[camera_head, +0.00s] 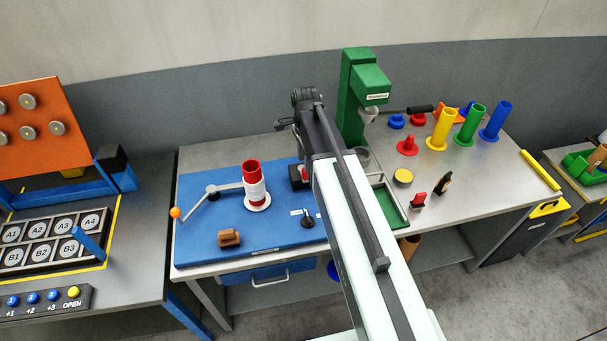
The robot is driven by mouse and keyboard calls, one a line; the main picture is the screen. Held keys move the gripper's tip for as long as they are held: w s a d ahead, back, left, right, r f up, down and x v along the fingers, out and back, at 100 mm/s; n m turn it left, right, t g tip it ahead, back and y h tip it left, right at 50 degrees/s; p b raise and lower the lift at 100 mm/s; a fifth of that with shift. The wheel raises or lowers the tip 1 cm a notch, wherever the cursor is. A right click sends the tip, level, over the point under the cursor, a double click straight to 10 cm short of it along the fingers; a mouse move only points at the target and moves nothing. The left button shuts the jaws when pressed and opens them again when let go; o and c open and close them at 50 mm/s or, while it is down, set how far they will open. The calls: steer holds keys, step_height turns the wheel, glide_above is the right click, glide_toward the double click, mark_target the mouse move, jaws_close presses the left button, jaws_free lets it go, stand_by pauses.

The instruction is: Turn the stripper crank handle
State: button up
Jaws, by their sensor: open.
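A crank on the blue board (255,232) has a grey arm (195,203) running from a round hub (212,190) down-left to an orange knob (176,212). A second bar leads right from the hub toward a red tube wound with white (256,188), standing upright on a white disc. I take this crank to be the stripper crank; no label on it is readable. My gripper (284,125) is at the far end of my raised arm, right of and apart from the crank. Its jaws are open and small in view. My arm hides part of the bench.
A brown block (229,238) and a small black knob (309,217) are on the blue board. A green machine (360,95) with a black handle (420,109) stands behind my arm. Coloured tubes (470,125) stand at right. A button panel (42,299) is at left.

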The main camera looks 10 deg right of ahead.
mark_target(303, 169)
step_height(303, 169, down, 7)
steer(key=b, duration=0.6)
steer(key=shift+r, duration=0.1)
jaws_close()
